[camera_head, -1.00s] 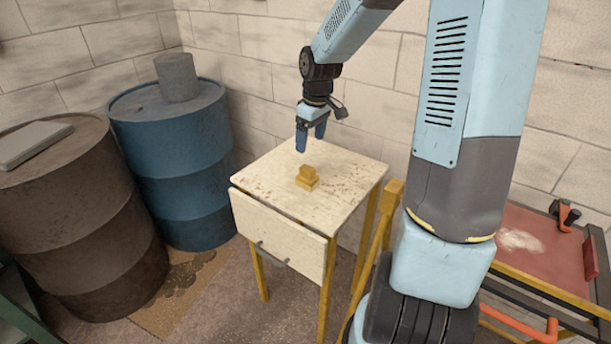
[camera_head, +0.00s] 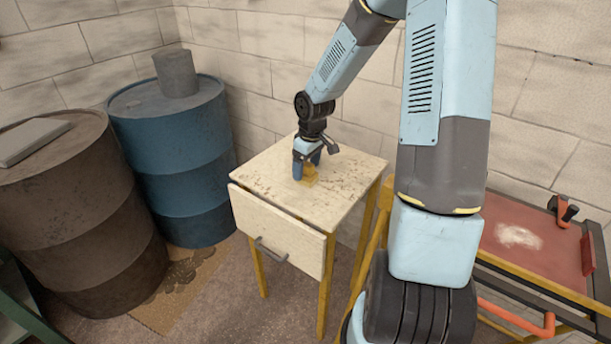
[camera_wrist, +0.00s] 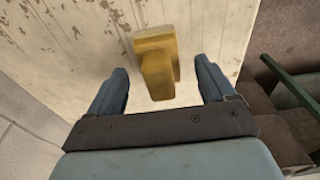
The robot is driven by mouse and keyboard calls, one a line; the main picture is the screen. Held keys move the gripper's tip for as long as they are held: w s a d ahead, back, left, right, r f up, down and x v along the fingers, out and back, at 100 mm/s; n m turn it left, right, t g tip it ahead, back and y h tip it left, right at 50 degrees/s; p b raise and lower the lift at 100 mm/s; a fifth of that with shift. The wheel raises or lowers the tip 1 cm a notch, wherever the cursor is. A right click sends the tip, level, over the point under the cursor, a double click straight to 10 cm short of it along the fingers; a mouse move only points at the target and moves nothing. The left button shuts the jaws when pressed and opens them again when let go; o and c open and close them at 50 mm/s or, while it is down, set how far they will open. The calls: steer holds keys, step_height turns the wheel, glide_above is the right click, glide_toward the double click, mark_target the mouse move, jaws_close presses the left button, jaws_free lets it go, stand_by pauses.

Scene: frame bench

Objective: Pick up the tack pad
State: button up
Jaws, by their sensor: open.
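The tack pad is most likely the small yellow block-like piece (camera_wrist: 158,66) on the worn cream tabletop (camera_head: 345,178). In the wrist view it has a wider far end and a narrower part reaching toward me. My gripper (camera_wrist: 162,88) is open, with one blue finger on each side of the yellow piece's near part and a gap on both sides. In the head view my gripper (camera_head: 307,172) is low over the table and partly hides the yellow piece (camera_head: 310,178).
The small table has a front drawer (camera_head: 278,236) with a dark handle. A blue drum (camera_head: 180,150) and a brown drum (camera_head: 75,210) stand left. A red-topped cart (camera_head: 530,235) stands right. The block wall is close behind the table.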

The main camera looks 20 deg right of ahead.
steer(key=shift+w+a+f, duration=0.1)
steer(key=shift+f, duration=0.95)
steer(key=shift+c, duration=0.3)
steer(key=c, duration=1.1)
steer(key=shift+r, duration=0.15)
